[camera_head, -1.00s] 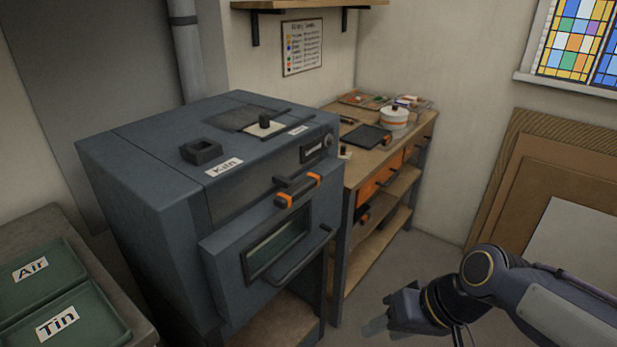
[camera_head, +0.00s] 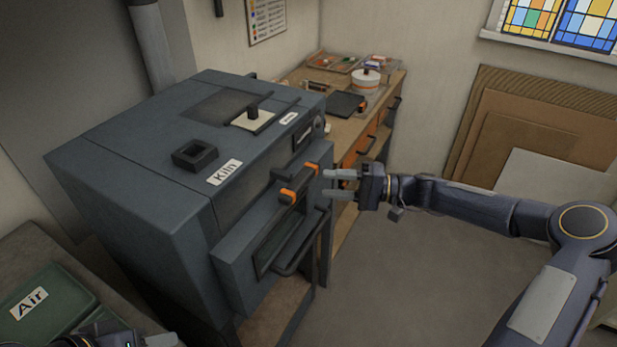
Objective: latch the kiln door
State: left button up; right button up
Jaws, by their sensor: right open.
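The grey kiln (camera_head: 130,170) stands at left centre. Its door (camera_head: 235,262), with a window and a dark bar handle (camera_head: 305,250), is on the front face and stands out from the body; I cannot tell whether it sits fully closed. Above the door is a dark latch handle (camera_head: 300,183) with orange ends. My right gripper (camera_head: 328,184) is open and empty, its fingers pointing left, just right of the latch handle; contact does not show. My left gripper (camera_head: 160,340) shows only partly at the bottom left edge, and its jaws cannot be judged.
A wooden bench (camera_head: 336,125) with a white pot (camera_head: 366,80) and a dark tray (camera_head: 346,104) stands behind the kiln. A green bin labelled Air (camera_head: 50,310) is at lower left. Boards (camera_head: 530,140) lean on the right wall. The floor (camera_head: 430,270) is clear.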

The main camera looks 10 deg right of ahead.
aim_at(307, 183)
jog(key=p+x, duration=0.1)
jog(key=x, duration=0.5)
jog(key=shift+s+a+p, duration=0.1)
jog(key=shift+p, duration=0.3)
jog(key=shift+c, duration=0.4)
grip_shut()
